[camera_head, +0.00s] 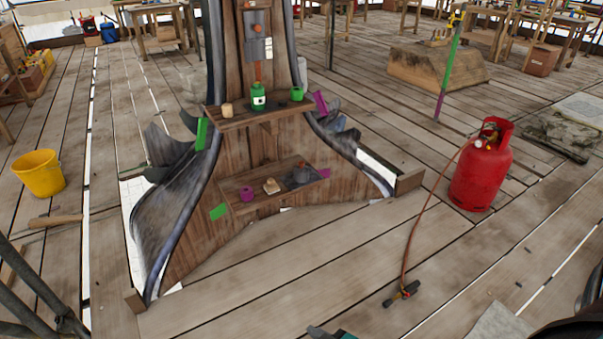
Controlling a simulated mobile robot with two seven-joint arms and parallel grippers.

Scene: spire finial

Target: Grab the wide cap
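I cannot tell for sure which thing is the wide cap. On the upper shelf (235,120) of the wooden spire stand a beige cylinder (227,110), a green bottle with a pale label (258,98) and a small green pot (297,94). On the lower shelf (268,201) are a magenta pot (247,194), a pale block-like item (271,186), a dark grey peaked piece (299,174) and a magenta piece (325,173). Neither gripper can be made out, and nothing on the shelves is being touched.
A red gas cylinder (482,170) stands on the plank floor to the right, its hose running to a torch (402,293). A yellow bucket (39,174) stands at left, with a mallet-like tool (55,221) near it. The planks before the spire are mostly clear.

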